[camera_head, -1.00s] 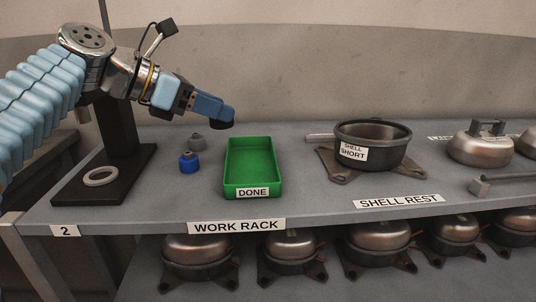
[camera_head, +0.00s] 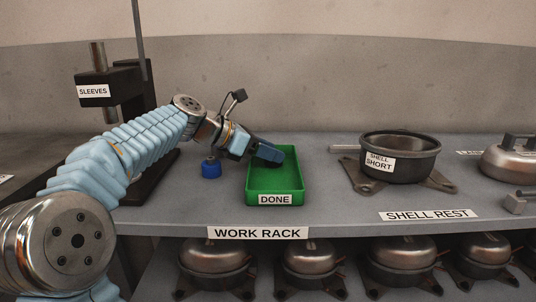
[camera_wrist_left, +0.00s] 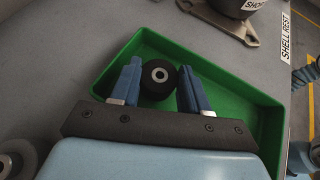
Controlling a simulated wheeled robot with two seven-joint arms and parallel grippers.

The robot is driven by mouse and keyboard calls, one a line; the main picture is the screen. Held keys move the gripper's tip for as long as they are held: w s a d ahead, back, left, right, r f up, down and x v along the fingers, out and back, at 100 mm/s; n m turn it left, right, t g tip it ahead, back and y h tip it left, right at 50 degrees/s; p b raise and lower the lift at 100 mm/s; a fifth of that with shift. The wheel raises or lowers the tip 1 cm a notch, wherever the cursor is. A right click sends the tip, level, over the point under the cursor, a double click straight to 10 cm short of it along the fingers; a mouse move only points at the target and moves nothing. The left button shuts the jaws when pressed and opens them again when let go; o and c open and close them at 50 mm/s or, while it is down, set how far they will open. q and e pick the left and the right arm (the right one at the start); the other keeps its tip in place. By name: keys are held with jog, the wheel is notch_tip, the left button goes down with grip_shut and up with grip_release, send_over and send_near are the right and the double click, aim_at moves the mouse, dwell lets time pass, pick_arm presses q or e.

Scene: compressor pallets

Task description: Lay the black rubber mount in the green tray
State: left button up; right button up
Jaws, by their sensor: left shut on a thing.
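My left gripper (camera_head: 270,154) reaches over the green tray (camera_head: 285,198), which carries a DONE label and stands on the grey work rack. In the left wrist view, the gripper (camera_wrist_left: 158,88) has its blue fingers on either side of the black rubber mount (camera_wrist_left: 158,78), a round black piece with a pale ring and dark centre, and is shut on it. The mount appears against the floor of the tray (camera_wrist_left: 225,80); whether it touches the floor cannot be told. In the head view the fingers hide the mount. My right gripper is not in view.
A dark pot labelled SHELL SHORT (camera_head: 400,160) stands to the right. Several compressors (camera_head: 310,255) sit on the shelf below. The rack between tray and pot is clear.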

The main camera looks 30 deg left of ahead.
pick_arm(q)
jog(key=shift+f, duration=0.2)
jog(key=o, duration=1.2)
jog(key=shift+c, duration=0.2)
jog(key=shift+r, duration=0.1)
jog(key=shift+r, duration=0.2)
jog(key=v, duration=0.7)
jog(key=shift+s+a+p, duration=0.15)
jog(key=shift+s+p, duration=0.1)
jog(key=shift+p, duration=0.15)
